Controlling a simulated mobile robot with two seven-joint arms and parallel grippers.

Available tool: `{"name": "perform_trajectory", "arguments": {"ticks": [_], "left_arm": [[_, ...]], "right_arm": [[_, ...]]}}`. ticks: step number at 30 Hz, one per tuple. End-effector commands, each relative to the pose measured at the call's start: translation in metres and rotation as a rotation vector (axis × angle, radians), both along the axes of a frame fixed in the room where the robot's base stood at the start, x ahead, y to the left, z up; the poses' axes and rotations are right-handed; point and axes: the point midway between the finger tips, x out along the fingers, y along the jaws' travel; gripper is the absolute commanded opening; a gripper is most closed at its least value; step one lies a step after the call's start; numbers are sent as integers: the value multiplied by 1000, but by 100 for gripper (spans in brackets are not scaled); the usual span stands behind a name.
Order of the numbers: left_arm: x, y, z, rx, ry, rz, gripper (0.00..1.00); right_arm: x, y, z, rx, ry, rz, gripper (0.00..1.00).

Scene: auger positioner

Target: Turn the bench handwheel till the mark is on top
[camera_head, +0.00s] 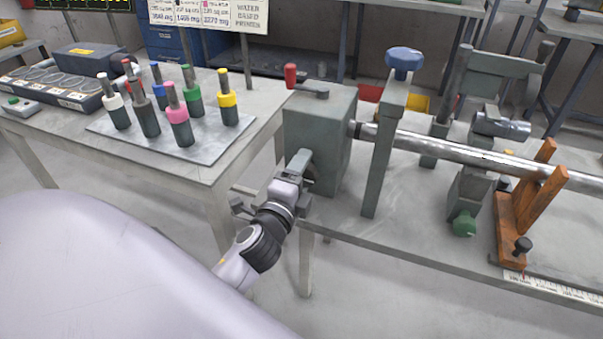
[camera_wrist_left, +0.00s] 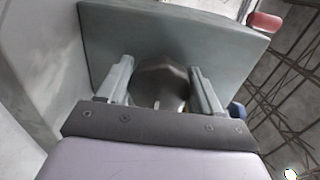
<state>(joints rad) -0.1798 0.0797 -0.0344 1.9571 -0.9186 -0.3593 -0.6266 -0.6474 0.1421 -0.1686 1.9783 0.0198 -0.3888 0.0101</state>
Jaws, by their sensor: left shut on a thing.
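My left gripper (camera_head: 299,170) reaches up to the near left face of the grey-green box (camera_head: 322,130) on the bench. In the left wrist view its two fingers (camera_wrist_left: 160,88) stand on either side of a rounded dark metal part (camera_wrist_left: 162,74) at the box face. This looks like the handwheel, and the gripper is shut on it. In the head view the gripper and box hide this part. My right gripper is not in view.
A red-knobbed lever (camera_head: 291,76) tops the box. A blue knob (camera_head: 404,58) tops an upright beside it. A steel shaft (camera_head: 450,147) runs right to an orange wooden support (camera_head: 512,228). A table (camera_head: 185,172) with several coloured-collared tools stands left, with a floor gap between.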

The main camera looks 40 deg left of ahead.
Motion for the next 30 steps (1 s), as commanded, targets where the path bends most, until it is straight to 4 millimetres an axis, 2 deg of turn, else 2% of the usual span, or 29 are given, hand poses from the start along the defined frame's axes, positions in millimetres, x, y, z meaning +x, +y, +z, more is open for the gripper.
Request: {"name": "perform_trajectory", "arguments": {"ticks": [18,19,21,30], "left_arm": [[0,0,0,-41,-9,1,35],[0,0,-1,-41,-9,1,71],[0,0,-1,-41,-9,1,88],[-1,0,-1,-40,-9,0,88]], "right_arm": [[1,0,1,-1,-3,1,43],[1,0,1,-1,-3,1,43],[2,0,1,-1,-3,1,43],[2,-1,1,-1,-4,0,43]]}}
